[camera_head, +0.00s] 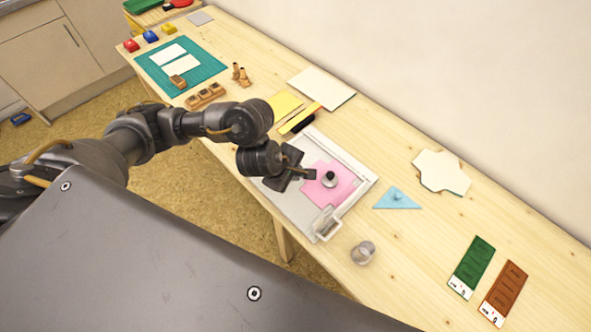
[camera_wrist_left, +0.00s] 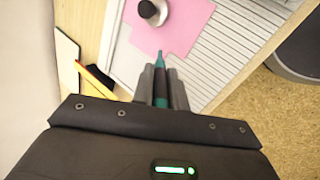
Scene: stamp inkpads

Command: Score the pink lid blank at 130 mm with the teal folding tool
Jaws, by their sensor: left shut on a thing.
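My left gripper (camera_head: 311,174) is over the left part of the scoring board. In the left wrist view, its fingers (camera_wrist_left: 162,88) are shut on the teal folding tool (camera_wrist_left: 159,62), whose teal tip points forward. The tip appears at the near edge of the pink lid blank (camera_wrist_left: 190,28); I cannot tell whether it touches. The pink lid blank (camera_head: 345,192) lies flat on the grooved pale grey scoring board (camera_head: 296,207). A weight with a dark knob (camera_head: 329,180) stands on the blank. My right gripper is out of view.
A blue triangle (camera_head: 397,199) and a cream blank (camera_head: 441,172) lie right of the board. Green (camera_head: 471,267) and brown (camera_head: 503,293) cards lie far right. A teal mat (camera_head: 205,68) and wooden stamps (camera_head: 205,96) are at the left.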

